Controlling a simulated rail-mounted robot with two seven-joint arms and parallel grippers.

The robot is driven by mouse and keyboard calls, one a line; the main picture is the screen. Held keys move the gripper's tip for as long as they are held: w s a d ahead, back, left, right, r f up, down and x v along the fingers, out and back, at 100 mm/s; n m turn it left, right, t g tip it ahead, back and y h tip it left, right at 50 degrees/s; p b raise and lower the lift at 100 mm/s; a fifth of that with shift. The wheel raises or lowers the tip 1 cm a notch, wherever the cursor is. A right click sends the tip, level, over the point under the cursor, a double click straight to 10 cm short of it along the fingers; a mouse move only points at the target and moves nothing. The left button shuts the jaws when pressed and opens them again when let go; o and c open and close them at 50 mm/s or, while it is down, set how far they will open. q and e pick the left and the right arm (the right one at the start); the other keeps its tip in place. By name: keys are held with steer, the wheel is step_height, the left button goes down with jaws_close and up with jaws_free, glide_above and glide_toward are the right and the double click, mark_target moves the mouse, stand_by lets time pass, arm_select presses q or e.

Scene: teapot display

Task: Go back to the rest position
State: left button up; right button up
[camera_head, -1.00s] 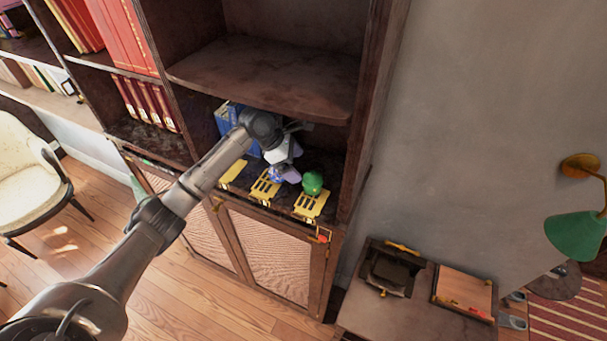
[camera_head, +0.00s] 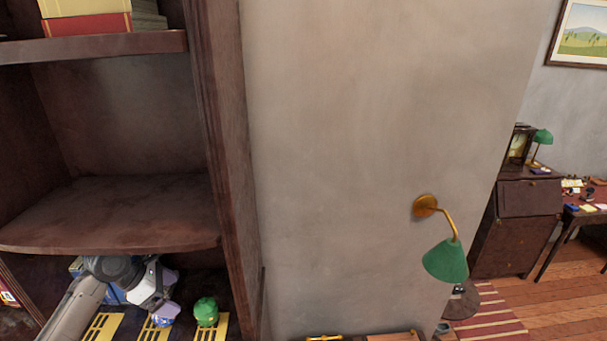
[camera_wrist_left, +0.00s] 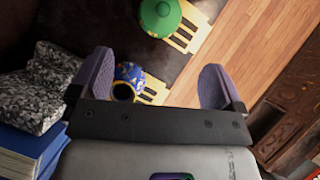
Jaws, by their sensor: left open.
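My left gripper (camera_head: 165,305) reaches into the lower shelf compartment. It is open and empty, its two purple fingers spread wide in the left wrist view (camera_wrist_left: 157,62). A blue patterned teapot (camera_wrist_left: 130,76) on a yellow slotted mat (camera_wrist_left: 152,88) shows beyond the fingers, nearer the left one; whether they touch is unclear. In the head view the teapot (camera_head: 160,321) is partly hidden by the gripper. A green teapot (camera_head: 206,311) stands to its right on another yellow mat (camera_head: 221,325); it also shows in the left wrist view (camera_wrist_left: 159,17). My right gripper is not in view.
A shelf board (camera_head: 110,225) lies above my left arm, and the cabinet's side panel (camera_head: 228,150) stands to the right. Blue books (camera_wrist_left: 28,150) and a speckled grey object (camera_wrist_left: 50,85) are close by on the left. A green wall lamp (camera_head: 446,260) hangs further right.

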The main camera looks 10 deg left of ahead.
arm_select(q)
steer(key=s+d+f+m+g+y+p, duration=0.1)
steer(key=s+d+f+m+y+p, duration=0.1)
steer(key=s+d+f+m, duration=1.4)
steer(key=s+d+m+y+p, duration=0.1)
steer(key=s+d+m, duration=0.4)
steer(key=s+m, duration=0.6)
steer(key=s+y, duration=0.1)
steer(key=s, duration=0.5)
steer(key=shift+s+d+f+y, duration=0.15)
steer(key=shift+s+f+y, duration=0.15)
steer(key=shift+s+f, duration=0.1)
